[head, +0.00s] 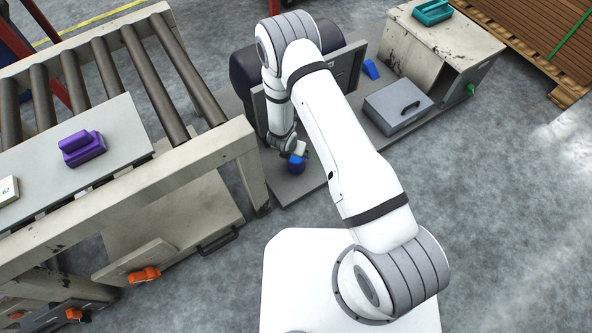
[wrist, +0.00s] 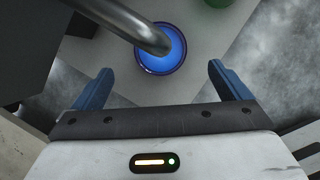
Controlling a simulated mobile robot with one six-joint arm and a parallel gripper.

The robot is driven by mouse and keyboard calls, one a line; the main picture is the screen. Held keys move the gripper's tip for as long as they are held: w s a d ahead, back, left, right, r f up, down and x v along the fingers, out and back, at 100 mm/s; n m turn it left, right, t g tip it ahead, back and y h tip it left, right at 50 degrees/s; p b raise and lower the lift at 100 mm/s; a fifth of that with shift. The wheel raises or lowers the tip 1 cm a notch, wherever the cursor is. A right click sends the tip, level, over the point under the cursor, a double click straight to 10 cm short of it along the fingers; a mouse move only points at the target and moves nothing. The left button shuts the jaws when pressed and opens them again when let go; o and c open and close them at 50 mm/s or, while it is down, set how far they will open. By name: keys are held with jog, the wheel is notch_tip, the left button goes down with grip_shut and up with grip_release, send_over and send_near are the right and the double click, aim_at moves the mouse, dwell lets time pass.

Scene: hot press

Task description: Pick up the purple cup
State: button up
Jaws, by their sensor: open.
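A round cup (wrist: 157,62) with a dark purple rim and bright blue inside stands on a grey surface at the top middle of the wrist view. A curved metal pipe (wrist: 130,20) passes over it and hides part of its opening. My gripper (wrist: 160,76) is open and empty, its two blue fingers to the lower left and lower right of the cup, apart from it. In the head view a dark blue round thing (head: 295,168), likely the cup, sits just below my gripper (head: 299,155), low beside the machine.
A purple handled block (head: 82,148) lies on a plate on the roller conveyor (head: 125,80) at left. A grey box (head: 398,104) and a worn cabinet (head: 440,45) stand at right. A green thing (wrist: 217,3) shows at the wrist view's top edge.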

aim_at(296, 165)
jog(key=b+x, duration=0.1)
jog(key=x, duration=0.2)
jog(key=b+x, duration=0.1)
jog(key=x, duration=0.2)
jog(key=b+x, duration=0.2)
jog(key=x, duration=0.1)
jog(key=shift+s+a+f, duration=0.1)
jog(key=shift+s+f, duration=0.05)
jog(key=shift+s, duration=0.15)
jog(key=shift+c, duration=0.6)
jog(key=c, duration=1.7)
jog(key=shift+c, duration=0.2)
jog(key=shift+r+p, duration=0.3)
jog(key=shift+p, duration=0.05)
